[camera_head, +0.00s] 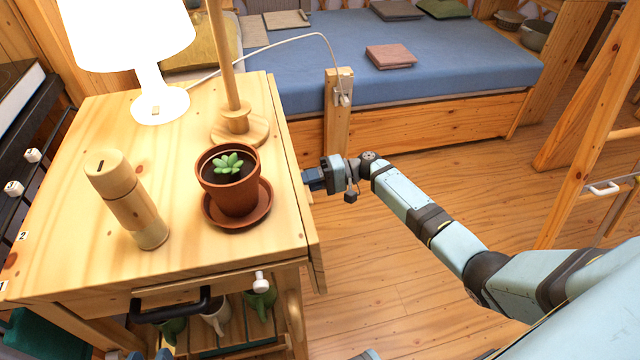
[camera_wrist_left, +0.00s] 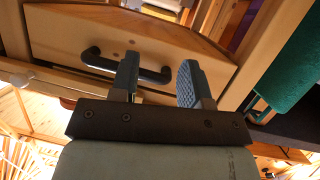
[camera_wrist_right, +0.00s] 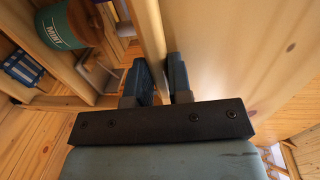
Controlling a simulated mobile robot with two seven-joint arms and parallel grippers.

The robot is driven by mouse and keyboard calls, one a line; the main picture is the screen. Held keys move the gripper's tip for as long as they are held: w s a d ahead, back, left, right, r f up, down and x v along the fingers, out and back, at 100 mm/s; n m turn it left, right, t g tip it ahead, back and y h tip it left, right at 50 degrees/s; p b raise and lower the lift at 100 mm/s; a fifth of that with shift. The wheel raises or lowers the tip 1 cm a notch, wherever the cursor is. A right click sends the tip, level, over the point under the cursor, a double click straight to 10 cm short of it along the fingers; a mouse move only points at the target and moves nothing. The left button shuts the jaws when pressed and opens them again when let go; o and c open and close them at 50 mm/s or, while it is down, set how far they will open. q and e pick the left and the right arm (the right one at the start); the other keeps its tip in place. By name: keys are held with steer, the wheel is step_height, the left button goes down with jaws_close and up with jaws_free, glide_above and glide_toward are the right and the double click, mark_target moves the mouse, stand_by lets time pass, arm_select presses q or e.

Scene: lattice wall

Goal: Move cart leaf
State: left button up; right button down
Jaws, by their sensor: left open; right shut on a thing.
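The wooden cart (camera_head: 90,240) stands at the left in the head view. Its leaf (camera_head: 317,262) hangs along the cart's right side and shows mostly edge-on. My right gripper (camera_head: 313,180) is at that side, shut on the leaf's edge. In the right wrist view the leaf's edge (camera_wrist_right: 148,32) runs down between the fingers (camera_wrist_right: 164,82). The cart's black handle (camera_head: 172,306) is on its front. My left gripper (camera_head: 150,355) barely shows at the bottom. In the left wrist view it is open and empty (camera_wrist_left: 160,85), close to the handle (camera_wrist_left: 92,60); contact is unclear.
A potted succulent (camera_head: 232,188), a wooden mill (camera_head: 126,200) and a white lamp (camera_head: 160,104) stand on the cart. Mugs (camera_head: 216,318) sit below. A blue bed (camera_head: 440,60) is behind, a wooden ladder (camera_head: 590,110) at right. Floor (camera_head: 400,270) right of the cart is clear.

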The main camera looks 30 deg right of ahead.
arm_select(q)
steer(key=shift+w+d+r+t+h+b, duration=0.25)
steer(key=shift+d+r+t, duration=0.1)
steer(key=shift+r, duration=0.3)
steer(key=shift+w+d+r+t+h+b, duration=0.2)
steer(key=shift+d+r+t+h, duration=0.1)
steer(key=shift+r, duration=0.3)
arm_select(e)
steer(key=shift+w+a+f, duration=0.1)
steer(key=shift+a+f, duration=0.1)
steer(key=shift+a, duration=0.25)
steer(key=shift+w+a+f, duration=0.1)
steer(key=shift+a+f, duration=0.05)
steer(key=shift+a, duration=0.25)
steer(key=shift+s, duration=0.1)
steer(key=c, duration=1)
jaws_free()
steer(key=shift+f, duration=0.1)
steer(key=shift+c, duration=0.2)
steer(key=shift+a+r, duration=0.1)
steer(key=shift+r, duration=0.15)
